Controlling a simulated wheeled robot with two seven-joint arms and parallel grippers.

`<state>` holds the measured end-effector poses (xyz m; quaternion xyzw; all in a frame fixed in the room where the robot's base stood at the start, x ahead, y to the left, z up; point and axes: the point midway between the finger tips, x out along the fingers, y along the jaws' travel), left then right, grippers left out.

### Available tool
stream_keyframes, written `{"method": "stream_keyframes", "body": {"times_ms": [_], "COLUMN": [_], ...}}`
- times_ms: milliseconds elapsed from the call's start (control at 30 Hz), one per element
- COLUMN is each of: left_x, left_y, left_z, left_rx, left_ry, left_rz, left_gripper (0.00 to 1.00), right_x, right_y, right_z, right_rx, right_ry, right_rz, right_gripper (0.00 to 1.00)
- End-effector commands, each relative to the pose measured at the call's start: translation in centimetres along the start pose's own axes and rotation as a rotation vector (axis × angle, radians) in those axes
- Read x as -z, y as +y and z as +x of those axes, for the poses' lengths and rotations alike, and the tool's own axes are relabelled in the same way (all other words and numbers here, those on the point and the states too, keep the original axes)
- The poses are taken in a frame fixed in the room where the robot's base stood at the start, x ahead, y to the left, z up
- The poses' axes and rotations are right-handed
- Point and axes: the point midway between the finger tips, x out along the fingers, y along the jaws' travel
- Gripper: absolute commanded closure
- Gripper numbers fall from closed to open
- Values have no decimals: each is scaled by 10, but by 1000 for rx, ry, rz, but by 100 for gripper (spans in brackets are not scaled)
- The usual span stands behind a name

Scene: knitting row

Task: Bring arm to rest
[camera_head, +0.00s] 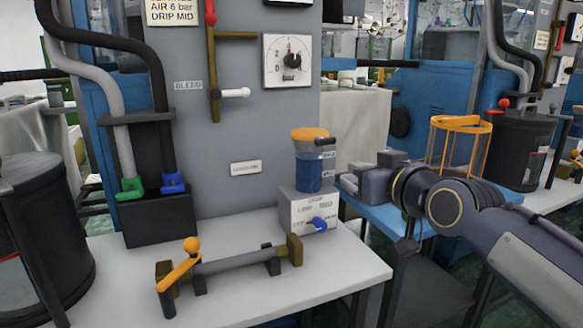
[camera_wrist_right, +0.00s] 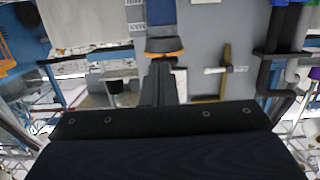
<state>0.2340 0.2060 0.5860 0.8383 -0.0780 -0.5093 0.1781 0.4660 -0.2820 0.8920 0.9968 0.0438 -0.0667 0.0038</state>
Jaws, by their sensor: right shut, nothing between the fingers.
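My right arm comes in from the right edge in the head view. My right gripper (camera_head: 352,184) points left and is shut with nothing held. It is just right of the blue cup with an orange lid (camera_head: 308,172); a small gap seems to lie between them, though depth is hard to judge. In the right wrist view the closed fingers (camera_wrist_right: 160,72) point at the orange rim of this cup (camera_wrist_right: 165,48), which appears upside down. My left gripper is not in view.
The cup stands on a grey box with a blue knob (camera_head: 320,223). A white table (camera_head: 235,300) carries a roller with an orange crank (camera_head: 180,270). A grey panel with a dial (camera_head: 288,60) rises behind. An orange wire cage (camera_head: 460,145) and a black drum (camera_head: 518,150) stand behind my arm.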

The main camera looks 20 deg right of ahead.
Motion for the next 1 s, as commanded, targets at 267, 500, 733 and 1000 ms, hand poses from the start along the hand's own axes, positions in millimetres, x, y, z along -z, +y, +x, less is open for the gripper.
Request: {"method": "stream_keyframes", "body": {"times_ms": [267,500,733,1000], "left_x": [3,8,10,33], "left_y": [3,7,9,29], "left_z": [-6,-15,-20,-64], "left_rx": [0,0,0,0], "left_ry": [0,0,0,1], "left_rz": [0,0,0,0], "left_gripper": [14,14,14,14], "right_x": [-58,-194,-277,-258], "right_y": [-12,-50,-82,-97], "right_z": [-25,-99,-160,-193], "right_rx": [27,76,104,115], "right_ry": [-171,-565,-821,-931], "right_rz": [68,245,366,415], "right_gripper": [100,100,100,100]}}
